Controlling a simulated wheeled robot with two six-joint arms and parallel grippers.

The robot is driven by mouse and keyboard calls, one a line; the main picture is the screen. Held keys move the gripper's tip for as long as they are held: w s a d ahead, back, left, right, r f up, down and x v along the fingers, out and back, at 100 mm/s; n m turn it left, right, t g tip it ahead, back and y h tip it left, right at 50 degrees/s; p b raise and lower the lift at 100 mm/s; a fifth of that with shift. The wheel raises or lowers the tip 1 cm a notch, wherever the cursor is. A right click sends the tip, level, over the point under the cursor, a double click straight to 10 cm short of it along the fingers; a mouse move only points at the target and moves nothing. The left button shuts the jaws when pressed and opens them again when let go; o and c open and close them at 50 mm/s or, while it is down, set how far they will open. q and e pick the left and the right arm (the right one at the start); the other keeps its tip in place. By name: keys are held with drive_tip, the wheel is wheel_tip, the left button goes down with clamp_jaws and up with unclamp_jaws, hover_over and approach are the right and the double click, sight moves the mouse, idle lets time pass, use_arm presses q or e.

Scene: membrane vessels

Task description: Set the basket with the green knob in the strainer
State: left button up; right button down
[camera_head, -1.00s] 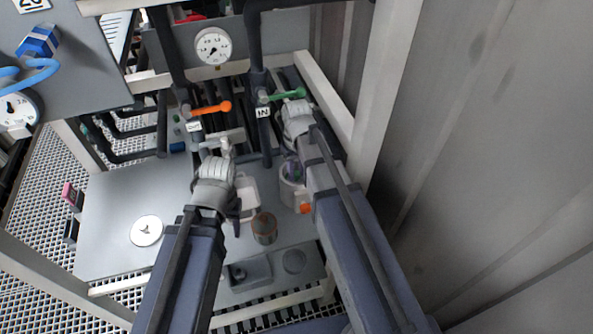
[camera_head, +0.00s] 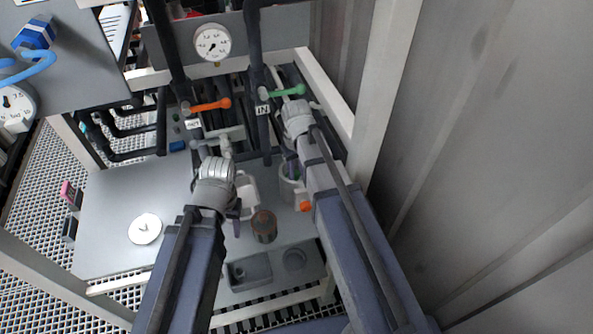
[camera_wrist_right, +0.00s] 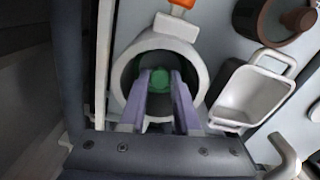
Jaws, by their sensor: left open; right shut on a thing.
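The strainer (camera_head: 287,191) is a pale round open vessel with an orange part at its side. It fills the middle of the right wrist view (camera_wrist_right: 127,102), its bore dark. My right gripper (camera_wrist_right: 159,86) has its purple fingers shut on the green knob (camera_wrist_right: 160,80) of the basket, over the strainer's mouth. The basket's body is hidden below the knob and fingers, so its depth in the strainer cannot be told. In the head view my right arm partly covers the strainer. My left gripper (camera_head: 237,220) is open, beside a white rectangular container (camera_head: 250,205).
A brown-rimmed round vessel (camera_head: 264,228) stands left of the strainer. A grey tray with recesses (camera_head: 262,270) lies at the front edge. A white disc (camera_head: 145,229) lies on the left of the grey deck (camera_head: 110,205). Orange (camera_head: 210,105) and green (camera_head: 287,91) valve handles stand behind.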

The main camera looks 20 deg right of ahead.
drive_tip(key=c, duration=0.5)
unclamp_jaws()
drive_tip(key=shift+c, duration=0.2)
wheel_tip(320, 180, up, 8)
drive_tip(key=p, duration=0.8)
drive_tip(key=shift+f, duration=0.1)
drive_tip(key=shift+s, duration=0.1)
drive_tip(key=s+a+n+h, duration=0.1)
drive_tip(key=s+a, duration=0.9)
drive_tip(key=s, duration=0.4)
drive_tip(key=shift+a, duration=0.25)
